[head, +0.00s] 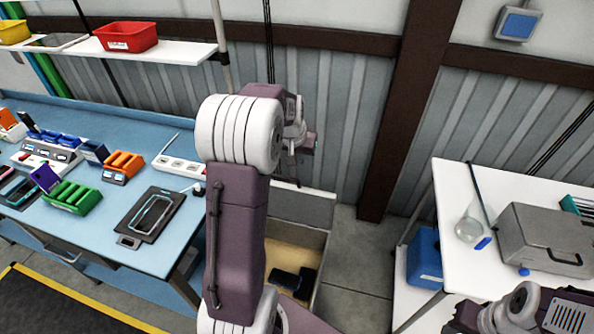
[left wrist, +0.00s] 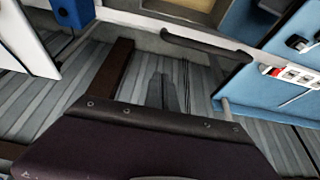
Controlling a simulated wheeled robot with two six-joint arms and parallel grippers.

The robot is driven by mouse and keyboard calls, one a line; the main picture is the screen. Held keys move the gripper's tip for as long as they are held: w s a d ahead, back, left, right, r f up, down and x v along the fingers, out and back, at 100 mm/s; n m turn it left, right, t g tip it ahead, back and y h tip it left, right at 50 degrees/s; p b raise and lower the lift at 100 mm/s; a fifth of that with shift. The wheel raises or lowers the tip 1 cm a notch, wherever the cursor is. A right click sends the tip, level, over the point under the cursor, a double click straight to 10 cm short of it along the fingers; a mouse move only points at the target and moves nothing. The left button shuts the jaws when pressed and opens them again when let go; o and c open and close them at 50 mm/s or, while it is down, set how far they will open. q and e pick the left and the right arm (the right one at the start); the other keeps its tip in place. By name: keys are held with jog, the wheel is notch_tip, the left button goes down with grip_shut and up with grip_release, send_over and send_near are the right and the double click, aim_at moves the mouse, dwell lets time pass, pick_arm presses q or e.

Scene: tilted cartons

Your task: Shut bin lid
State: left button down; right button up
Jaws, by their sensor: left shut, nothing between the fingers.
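The bin (head: 322,243) stands on the floor behind my left arm in the head view. Its top is open, with a tan inside and dark objects in it. The grey lid (head: 305,206) stands raised at its back edge. Contact with the lid cannot be made out. Part of my right arm shows at the bottom right of the head view; its fingers are not clear.
A blue workbench (head: 110,215) with electronics stands left of the bin. A white table (head: 450,210) with a grey case (head: 548,240) and a flask (head: 470,222) stands at right. A brown post (head: 402,120) and corrugated wall are behind. Floor between bin and white table is clear.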

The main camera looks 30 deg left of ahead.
pick_arm(q)
jog(key=f, duration=0.2)
jog(key=s+f+p, duration=0.1)
jog(key=f, duration=0.1)
jog(key=shift+s+d, duration=0.15)
jog(key=shift+d, duration=0.05)
jog(key=shift+s+d, duration=0.2)
jog(key=shift+s, duration=0.35)
jog(key=shift+w, duration=0.15)
jog(key=shift+w+a+f, duration=0.1)
jog(key=shift+f, duration=0.05)
